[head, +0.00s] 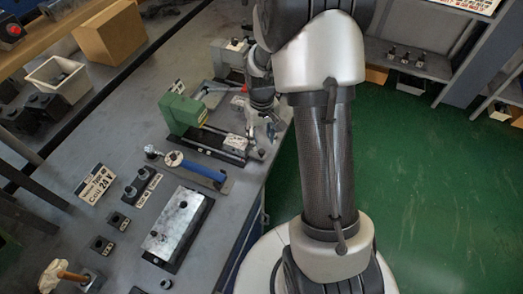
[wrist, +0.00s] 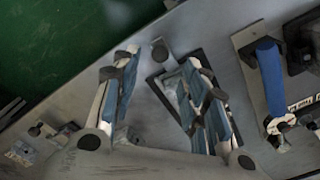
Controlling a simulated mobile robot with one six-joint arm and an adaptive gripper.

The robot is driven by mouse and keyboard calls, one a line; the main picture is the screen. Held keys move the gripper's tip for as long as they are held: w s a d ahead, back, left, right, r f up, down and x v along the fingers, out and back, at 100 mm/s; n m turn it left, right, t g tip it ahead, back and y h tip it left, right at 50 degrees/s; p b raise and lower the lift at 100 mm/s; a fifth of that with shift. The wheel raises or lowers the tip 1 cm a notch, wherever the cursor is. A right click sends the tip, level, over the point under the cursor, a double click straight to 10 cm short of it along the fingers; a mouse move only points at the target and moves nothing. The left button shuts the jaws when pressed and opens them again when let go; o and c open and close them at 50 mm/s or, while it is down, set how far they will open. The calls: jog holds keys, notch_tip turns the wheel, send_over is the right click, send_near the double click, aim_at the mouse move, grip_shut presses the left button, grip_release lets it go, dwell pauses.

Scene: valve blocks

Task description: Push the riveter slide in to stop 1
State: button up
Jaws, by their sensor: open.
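The green riveter (head: 183,114) stands on the bench in the head view, with a dark base reaching right toward the bench edge. A small pale metal block, which looks like its slide (head: 235,142), sits at the right end of that base. My gripper (head: 270,128) is at the bench edge just right of this block; whether they touch I cannot tell. In the wrist view my gripper (wrist: 160,85) is open with nothing held between its fingers. A metal block on a dark base (wrist: 168,88) shows beyond the fingers, partly hidden by the right one.
A blue-handled tool (head: 203,170) lies in front of the riveter and also shows in the wrist view (wrist: 270,75). A metal plate (head: 178,224) is nearer. A grey vise-like block (head: 230,52) stands behind. Green floor (head: 440,190) is clear to the right.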

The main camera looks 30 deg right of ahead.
aim_at(261, 151)
notch_tip(261, 151, down, 6)
jog(key=shift+f+b, duration=0.2)
jog(key=shift+b, duration=0.6)
grip_shut()
